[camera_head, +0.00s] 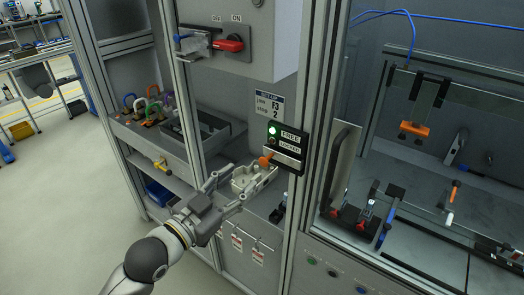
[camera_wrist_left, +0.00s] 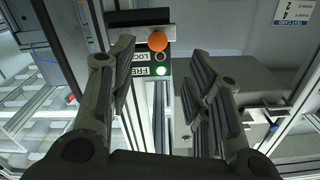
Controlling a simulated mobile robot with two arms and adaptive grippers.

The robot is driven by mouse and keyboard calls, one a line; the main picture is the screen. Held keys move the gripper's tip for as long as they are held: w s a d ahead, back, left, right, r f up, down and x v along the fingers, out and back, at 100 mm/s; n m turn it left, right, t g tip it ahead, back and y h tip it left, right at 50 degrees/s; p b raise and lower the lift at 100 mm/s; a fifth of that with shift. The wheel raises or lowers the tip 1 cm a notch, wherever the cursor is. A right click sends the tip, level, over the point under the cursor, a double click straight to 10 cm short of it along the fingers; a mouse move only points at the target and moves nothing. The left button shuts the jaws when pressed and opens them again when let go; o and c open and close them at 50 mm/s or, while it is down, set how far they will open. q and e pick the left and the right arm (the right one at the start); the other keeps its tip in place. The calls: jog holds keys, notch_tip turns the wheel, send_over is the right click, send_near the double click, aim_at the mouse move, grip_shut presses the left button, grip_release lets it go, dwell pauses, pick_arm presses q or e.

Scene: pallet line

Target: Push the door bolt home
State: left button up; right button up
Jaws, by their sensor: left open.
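The door bolt's orange knob (camera_head: 265,161) shows on the door post, at the left end of a light metal bar below a FREE/LOCKED sign (camera_head: 288,138). A green light shines by FREE. In the wrist view the knob (camera_wrist_left: 157,41) lies between the lines of my fingers, near the level of their tips, with the sign (camera_wrist_left: 141,64) beside it. My left gripper (camera_head: 240,181) is open and empty, a little below and left of the knob; I see no contact. My right gripper is not in view.
A door handle (camera_head: 337,165) stands right of the bolt. A red rotary switch (camera_head: 231,44) is above. Padlocks (camera_head: 153,106) stand on the left shelf. Clear floor (camera_head: 60,180) lies at left.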

aim_at(263, 162)
pick_arm(q)
jog(key=x, duration=0.1)
jog(key=p+x, duration=0.1)
jog(key=x, duration=0.2)
jog(key=shift+s+d+r, duration=0.15)
jog(key=shift+s+r, duration=0.05)
jog(key=shift+r, duration=0.1)
jog(key=p+x, duration=0.1)
jog(key=x, duration=0.4)
jog(key=shift+f+p, duration=0.15)
jog(key=shift+p, duration=0.25)
jog(key=shift+w+d, duration=0.15)
jog(key=shift+w, duration=0.1)
jog(key=shift+w+d, duration=0.25)
jog(key=shift+w, duration=0.15)
jog(key=shift+f, duration=0.1)
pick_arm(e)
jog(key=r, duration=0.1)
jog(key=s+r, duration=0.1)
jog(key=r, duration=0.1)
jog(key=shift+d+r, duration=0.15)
pick_arm(q)
jog(key=shift+c, duration=0.5)
grip_shut()
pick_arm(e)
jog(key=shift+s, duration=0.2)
